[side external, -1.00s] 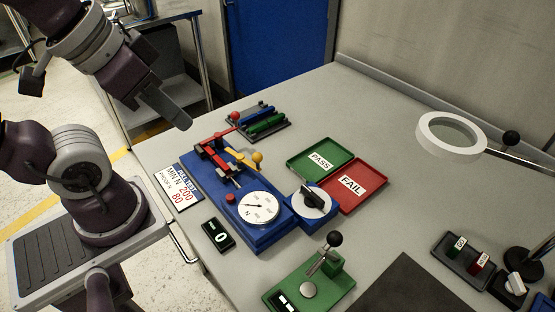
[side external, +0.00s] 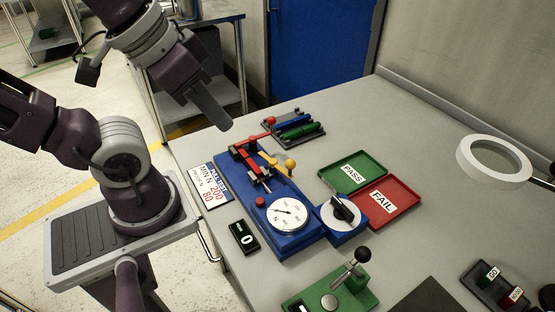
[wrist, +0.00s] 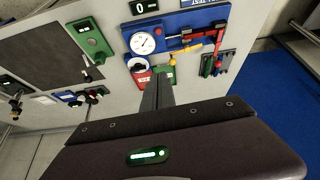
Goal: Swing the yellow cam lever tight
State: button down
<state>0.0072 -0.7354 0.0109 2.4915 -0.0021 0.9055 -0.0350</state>
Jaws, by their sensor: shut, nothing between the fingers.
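The yellow cam lever (side external: 272,161) is on the blue test fixture (side external: 300,240), beside a red clamp part (side external: 246,152), with its yellow ball knob (side external: 290,164) pointing toward the green tray. In the wrist view the yellow lever (wrist: 209,62) is small, near the upper right. My gripper (side external: 224,124) hangs in the air, to the upper left of the fixture in the side view, apart from the lever. Its fingers (wrist: 157,88) are together and empty. The lever's pivot is too small to make out clearly.
A round dial gauge (side external: 288,214) and a black-handled knob (side external: 342,212) sit on or beside the fixture. A rack of colored pieces (side external: 294,128) stands behind it. Green PASS (side external: 352,172) and red FAIL (side external: 388,203) trays lie to the right. A ring magnifier (side external: 494,161) stands farther right.

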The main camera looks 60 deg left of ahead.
jog(key=w+a+f+n+g, duration=0.1)
jog(key=w+f+n+g, duration=0.1)
jog(key=n, duration=0.9)
jog(key=w+a+f+n+g, duration=0.1)
jog(key=w+f+n+g, duration=0.2)
jog(key=w+n, duration=0.4)
jog(key=w+a+f+n+g, duration=0.1)
jog(key=w+f+n+g, duration=0.2)
jog(key=n, duration=1.2)
jog(key=shift+w+a+g+y, duration=0.4)
jog(key=shift+w+g, duration=0.3)
jog(key=shift+w, duration=0.15)
jog(key=d+x, duration=0.1)
jog(key=x, duration=0.9)
jog(key=w, duration=0.3)
jog(key=shift+w+f, duration=0.3)
jog(key=shift+w, duration=0.1)
